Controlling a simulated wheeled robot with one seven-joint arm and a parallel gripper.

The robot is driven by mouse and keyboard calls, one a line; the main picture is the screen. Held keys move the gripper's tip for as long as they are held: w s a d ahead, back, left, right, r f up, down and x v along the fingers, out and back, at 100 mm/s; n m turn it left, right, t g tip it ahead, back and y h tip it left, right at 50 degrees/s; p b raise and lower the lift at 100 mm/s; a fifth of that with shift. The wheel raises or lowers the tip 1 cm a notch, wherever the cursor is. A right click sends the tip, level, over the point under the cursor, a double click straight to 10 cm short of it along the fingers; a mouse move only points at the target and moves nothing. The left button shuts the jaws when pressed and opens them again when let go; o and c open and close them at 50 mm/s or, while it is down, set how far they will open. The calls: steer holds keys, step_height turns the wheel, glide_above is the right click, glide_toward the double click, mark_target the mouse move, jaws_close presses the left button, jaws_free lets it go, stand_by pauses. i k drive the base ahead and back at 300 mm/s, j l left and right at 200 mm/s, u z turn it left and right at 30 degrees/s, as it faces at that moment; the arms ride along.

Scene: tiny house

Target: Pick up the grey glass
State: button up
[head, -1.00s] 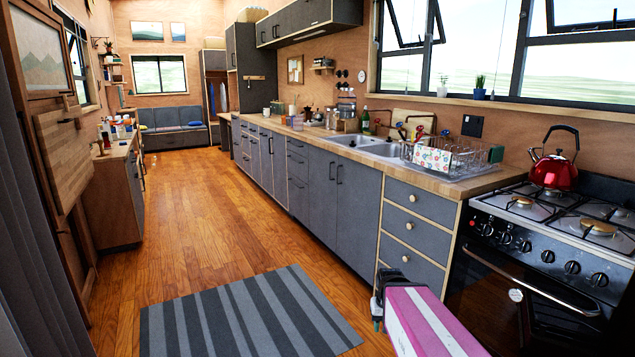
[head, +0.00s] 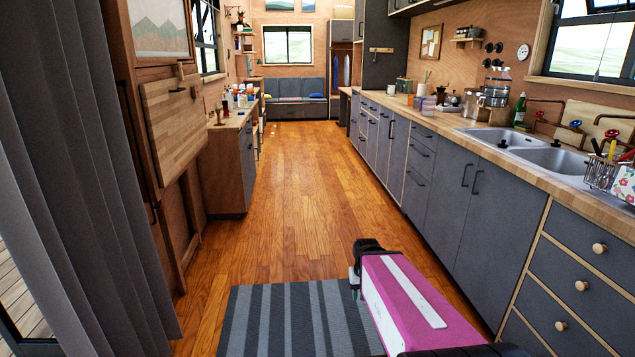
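I cannot make out a grey glass for certain. Small cups and containers (head: 428,103) stand on the far part of the right-hand counter (head: 455,136), too small to tell apart. My gripper (head: 354,284) shows at the lower middle, at the end of my pink and white arm, above the striped rug and far from those containers. Its fingers are mostly hidden by the arm, so its opening does not show.
A wooden floor aisle (head: 290,190) runs clear to a grey bench (head: 297,97). A striped rug (head: 262,318) lies in front. A side cabinet (head: 228,170) and grey curtain (head: 90,190) line the left; a sink (head: 497,138) and dish rack (head: 603,174) are at right.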

mark_target(415, 99)
steer(key=i+u, duration=0.1)
steer(key=i, duration=3.55)
steer(key=i+j+z, duration=0.1)
steer(key=i+z, duration=0.3)
steer(key=i, duration=0.2)
steer(key=i+j+z, duration=0.4)
steer(key=i, duration=0.15)
steer(key=i+j+z, duration=0.45)
steer(key=i+l, duration=0.1)
